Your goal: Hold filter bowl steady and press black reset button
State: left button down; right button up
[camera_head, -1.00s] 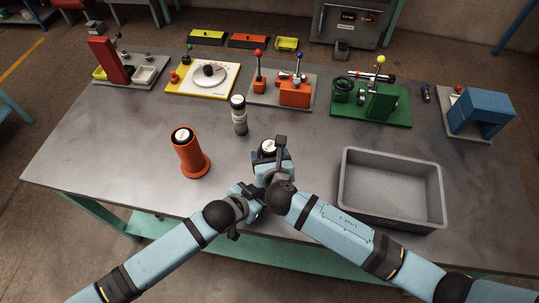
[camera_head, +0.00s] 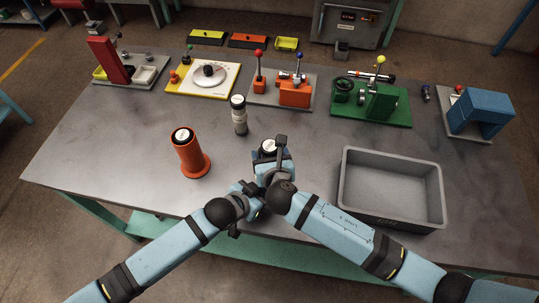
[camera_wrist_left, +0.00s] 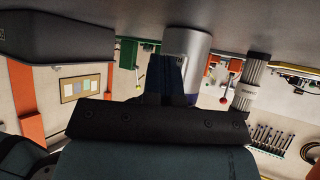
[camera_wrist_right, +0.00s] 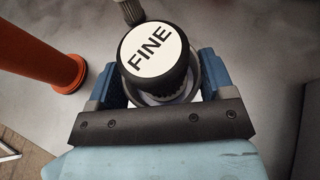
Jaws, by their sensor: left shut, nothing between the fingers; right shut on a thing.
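A filter bowl with a black top and a white disc reading FINE stands at the table's front edge in the head view (camera_head: 268,147). It fills the middle of the right wrist view (camera_wrist_right: 155,55). My right gripper (camera_head: 276,166) is shut around it, one blue finger on each side. My left gripper (camera_head: 256,189) is shut and empty, just left of and below the right one. In the left wrist view, its closed fingers (camera_wrist_left: 172,82) are in front of a silver cylinder with a blue end (camera_wrist_left: 192,48); contact is unclear. I cannot make out the black reset button.
An orange cylinder (camera_head: 189,155) stands to the left, and a grey canister with a black cap (camera_head: 240,118) behind. A grey open bin (camera_head: 440,195) is to the right of the bowl. Several fixtures, including a green one (camera_head: 392,112), line the table's back.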

pick_arm(q)
jog(key=shift+w+r, duration=0.1)
jog(key=shift+w, duration=0.1)
pick_arm(e)
jog(key=shift+s+a, duration=0.15)
pick_arm(q)
jog(key=shift+s+a+r, duration=0.1)
jog(key=shift+s, duration=0.35)
jog(key=shift+s+a, duration=0.2)
jog(key=shift+s, duration=0.8)
jog(key=shift+s+a, duration=0.25)
jog(key=shift+s, duration=0.7)
jog(key=shift+s+a, duration=0.2)
jog(key=shift+s, duration=0.8)
pick_arm(e)
jog(key=o, duration=1.1)
jog(key=shift+c, duration=0.2)
